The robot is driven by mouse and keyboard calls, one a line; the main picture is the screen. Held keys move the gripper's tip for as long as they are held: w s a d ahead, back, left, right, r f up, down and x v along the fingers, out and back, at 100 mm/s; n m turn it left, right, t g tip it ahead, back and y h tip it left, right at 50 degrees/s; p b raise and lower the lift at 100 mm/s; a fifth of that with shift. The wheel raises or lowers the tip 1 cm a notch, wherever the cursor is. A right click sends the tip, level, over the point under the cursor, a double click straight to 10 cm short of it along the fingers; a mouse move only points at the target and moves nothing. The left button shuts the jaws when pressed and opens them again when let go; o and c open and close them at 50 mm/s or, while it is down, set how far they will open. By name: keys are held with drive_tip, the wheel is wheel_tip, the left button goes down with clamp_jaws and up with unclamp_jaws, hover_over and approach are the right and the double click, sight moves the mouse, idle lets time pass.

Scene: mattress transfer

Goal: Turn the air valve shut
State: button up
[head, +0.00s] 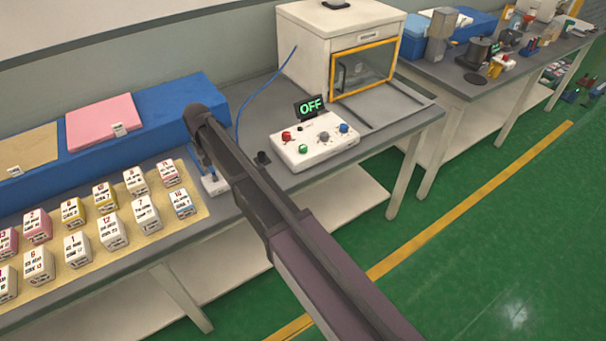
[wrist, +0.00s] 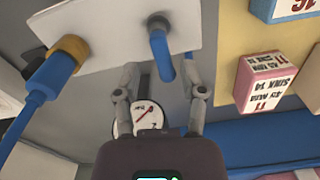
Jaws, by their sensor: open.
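The air valve's blue handle (wrist: 159,48) stands out from a white plate (wrist: 110,35) in the wrist view. My gripper (wrist: 161,70) is open, one finger on each side of the handle's free end. I see a gap on both sides in the picture, but cannot tell the depth. A round gauge (wrist: 146,112) with a red needle shows behind the fingers. A blue hose (wrist: 45,85) with a brass fitting (wrist: 70,48) joins the plate at left. In the head view the white valve unit (head: 214,185) is partly hidden by my arm, and the fingers are hard to make out.
Numbered boxes (head: 112,231) stand in rows left of the valve unit. A blue block (head: 165,110) lies behind. A control box (head: 315,142) with knobs stands at right beside an "OFF" display (head: 310,107). A white cabinet (head: 310,45) stands behind it.

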drive_tip(key=shift+d+m, duration=0.15)
drive_tip(key=shift+m, duration=0.55)
wheel_tip(320, 180, up, 14)
drive_tip(key=p, duration=1.4)
drive_tip(key=s+d+f+b, duration=0.2)
drive_tip(key=d+f+b, duration=0.2)
drive_tip(key=d, duration=0.5)
drive_tip(key=s+d+f+m+b, duration=0.1)
drive_tip(key=d+f+b, duration=0.3)
drive_tip(key=d, duration=0.6)
drive_tip(key=s+d+f+b, duration=0.3)
drive_tip(key=d+f+b, duration=0.2)
drive_tip(key=d, duration=0.5)
drive_tip(key=shift+s, duration=0.35)
drive_tip(key=shift+m, duration=0.3)
drive_tip(key=s+d+m, duration=0.1)
drive_tip(key=s+d, duration=0.9)
drive_tip(key=d, duration=0.4)
drive_tip(key=shift+s+d, duration=0.4)
